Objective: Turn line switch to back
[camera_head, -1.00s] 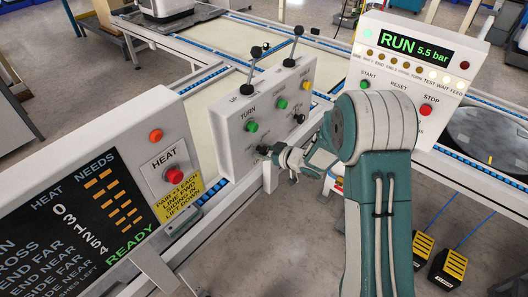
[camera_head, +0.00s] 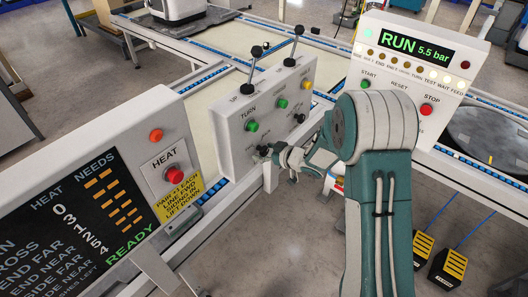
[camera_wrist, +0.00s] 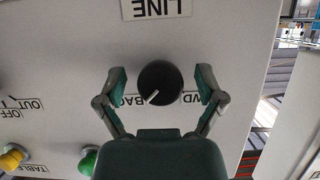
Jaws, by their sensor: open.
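The line switch (camera_wrist: 160,82) is a round black knob on a pale panel, in the middle of the wrist view. Its white pointer mark slants to the lower left in that view. The LINE label (camera_wrist: 156,9) above it appears upside down, and the position labels beside it are partly covered by the fingers and knob. My gripper (camera_wrist: 162,88) is open, with one finger on each side of the knob. Gaps show between the fingers and the knob. In the head view my gripper (camera_head: 275,154) is at the lower part of the control panel (camera_head: 227,155), and its fingertips are small there.
The same panel carries green buttons (camera_head: 252,126), another black knob (camera_head: 299,118) and two levers (camera_head: 291,52) on top. A HEAT box with a red button (camera_head: 174,174) stands at left. The RUN display box (camera_head: 412,46) stands at right, behind my arm.

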